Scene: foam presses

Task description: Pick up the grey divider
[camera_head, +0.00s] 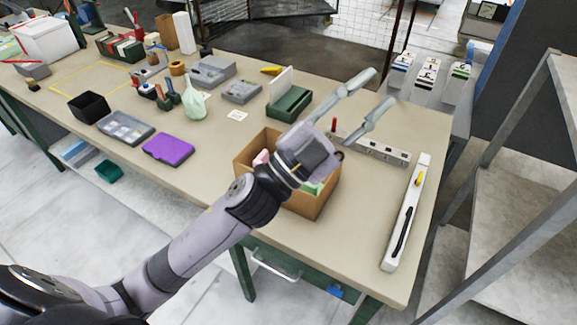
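I cannot make out for certain which thing is the grey divider; it may be hidden behind my arm. Grey candidates are a flat compartment case (125,128) at the left, a grey case (241,92) near the middle and a larger grey case (211,71) farther back. My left gripper (383,87) is above the table's right part, past the cardboard box (311,205). Its two fingers are spread wide with nothing between them. The gripper body and wrist cover much of the box, where bits of pink and green show. My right gripper is not in view.
A purple case (168,149), a black bin (89,107) and a dark green box (290,104) stand on the beige table (215,150). A power strip (375,149) and a long white bar (406,212) lie at the right. The front-left tabletop is fairly clear.

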